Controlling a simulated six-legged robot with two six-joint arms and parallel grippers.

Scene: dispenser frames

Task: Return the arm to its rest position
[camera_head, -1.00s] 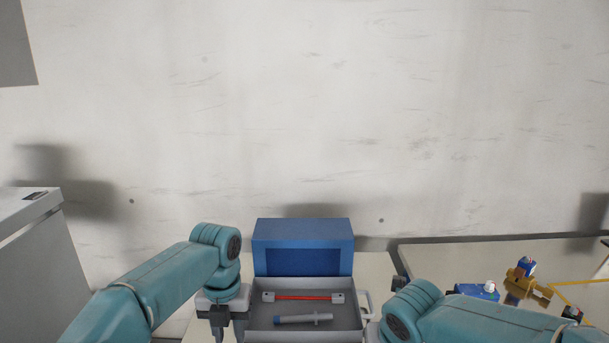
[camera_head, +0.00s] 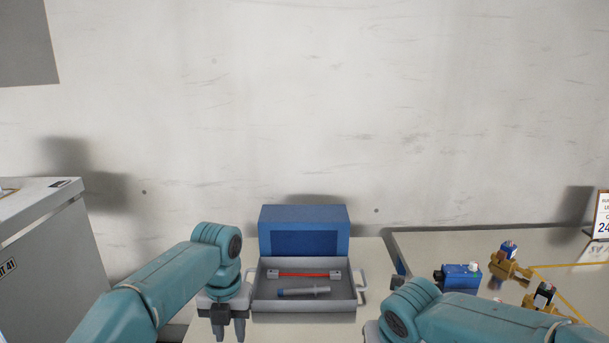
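My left gripper (camera_head: 229,328) hangs pointing down at the left front of a grey tray (camera_head: 304,304). Its two fingers are apart with nothing seen between them. My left arm (camera_head: 165,290) comes in from the lower left. My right arm (camera_head: 480,322) comes in from the lower right with its elbow bent. The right gripper's fingers are below the bottom edge and do not show.
The tray holds a red bar with grey ends (camera_head: 304,274) and a grey-and-blue tool (camera_head: 303,291). A blue box (camera_head: 304,230) stands behind it. Blue parts (camera_head: 459,277) and yellow holders (camera_head: 510,268) stand on the right table. A grey cabinet (camera_head: 50,265) stands left.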

